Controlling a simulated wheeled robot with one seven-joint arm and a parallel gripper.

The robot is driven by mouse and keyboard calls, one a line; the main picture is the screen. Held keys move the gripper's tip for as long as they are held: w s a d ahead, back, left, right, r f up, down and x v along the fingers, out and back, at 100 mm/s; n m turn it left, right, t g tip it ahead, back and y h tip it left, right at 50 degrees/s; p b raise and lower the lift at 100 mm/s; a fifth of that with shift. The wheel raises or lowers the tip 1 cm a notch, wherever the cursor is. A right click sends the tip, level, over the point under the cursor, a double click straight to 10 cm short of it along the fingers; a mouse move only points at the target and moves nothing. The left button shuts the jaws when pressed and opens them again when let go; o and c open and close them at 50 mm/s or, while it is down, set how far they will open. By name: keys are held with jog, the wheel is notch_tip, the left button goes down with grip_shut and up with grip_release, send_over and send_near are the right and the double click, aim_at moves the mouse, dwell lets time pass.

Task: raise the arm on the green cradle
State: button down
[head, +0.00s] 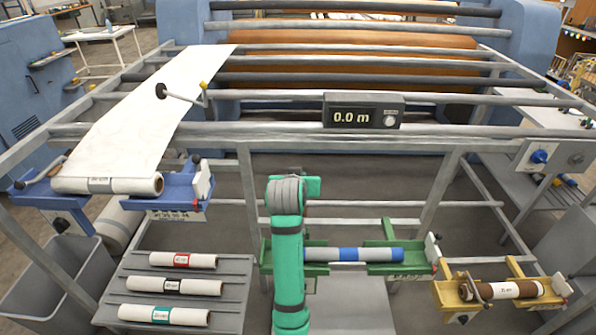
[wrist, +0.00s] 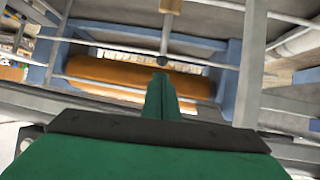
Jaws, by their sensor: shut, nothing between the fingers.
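The green cradle (head: 387,268) stands low in the middle and bears a pale roll (head: 340,254) with blue bands. At its right end are a white plate and a dark knob (head: 437,238).
The blue cradle (head: 180,190) at left holds a white roll with its sheet drawn over the bars. The yellow cradle (head: 512,307) at right holds a brown roll. A rack (head: 122,292) bears several rolls. A rail (head: 290,133) with a 0.0 m display (head: 362,111) crosses above the green cradle.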

jog(key=s+a+r, duration=0.2)
jog(key=s+r, duration=0.5)
jog(key=r, duration=0.4)
jog(key=s+f+n+t, duration=0.1)
jog(key=s+f, duration=0.2)
jog(key=f, duration=0.6)
jog(key=s+f, duration=0.2)
jog(key=f, duration=0.7)
jog(key=s+f+y, duration=0.1)
jog(key=s+f, duration=1.2)
jog(key=s, duration=0.1)
jog(key=s+f+t+y, duration=0.1)
jog(key=s+f+t, duration=0.15)
jog(key=s, duration=1.55)
jog(key=r+v, duration=0.1)
jog(key=v, duration=1.4)
jog(key=shift+a+r, duration=0.2)
jog(key=shift+r, duration=0.05)
